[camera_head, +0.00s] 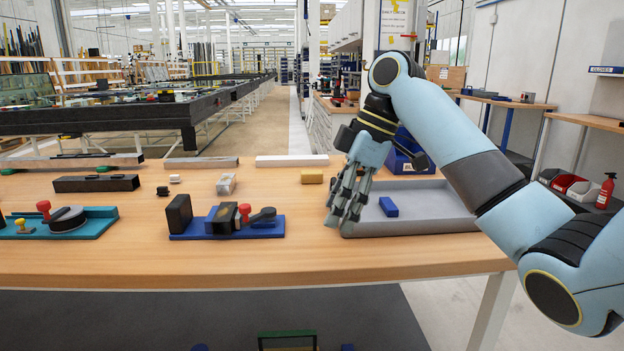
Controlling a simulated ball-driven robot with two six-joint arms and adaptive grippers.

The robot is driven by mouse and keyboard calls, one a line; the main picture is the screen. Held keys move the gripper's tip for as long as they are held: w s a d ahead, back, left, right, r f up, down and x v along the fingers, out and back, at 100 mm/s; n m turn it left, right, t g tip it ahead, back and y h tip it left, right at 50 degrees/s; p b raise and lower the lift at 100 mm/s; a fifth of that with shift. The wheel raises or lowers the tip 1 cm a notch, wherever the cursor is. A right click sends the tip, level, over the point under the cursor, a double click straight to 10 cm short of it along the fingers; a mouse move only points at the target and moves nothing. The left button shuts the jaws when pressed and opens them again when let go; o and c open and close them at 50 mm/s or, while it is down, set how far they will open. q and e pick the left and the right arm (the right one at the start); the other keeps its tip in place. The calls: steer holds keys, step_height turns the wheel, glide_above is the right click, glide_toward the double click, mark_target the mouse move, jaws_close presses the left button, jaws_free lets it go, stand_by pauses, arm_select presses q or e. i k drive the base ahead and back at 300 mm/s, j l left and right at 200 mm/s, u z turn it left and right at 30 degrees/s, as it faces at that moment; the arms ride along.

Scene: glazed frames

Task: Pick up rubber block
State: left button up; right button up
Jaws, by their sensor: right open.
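No block is marked as rubber, so I cannot tell which one it is. Several blocks show: a black upright block (179,214) on the left end of a blue board (268,229), a tan block (312,176) on the table, and a blue block (388,208) lying in a shallow grey tray (440,213). My right gripper (345,215) is open, pointing down at the tray's left edge. It is left of the blue block and apart from it, with nothing visible between its fingers. My left gripper is not in view.
The wooden table (250,262) is clear along its front. A teal board (95,226) with a black disc stands at left. A long dark bar (96,183) and a whitish block (226,184) lie farther back. A blue bin (410,160) stands behind the tray.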

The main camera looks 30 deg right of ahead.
mark_target(307, 177)
steer(key=i+l, duration=1.1)
steer(key=i, duration=0.15)
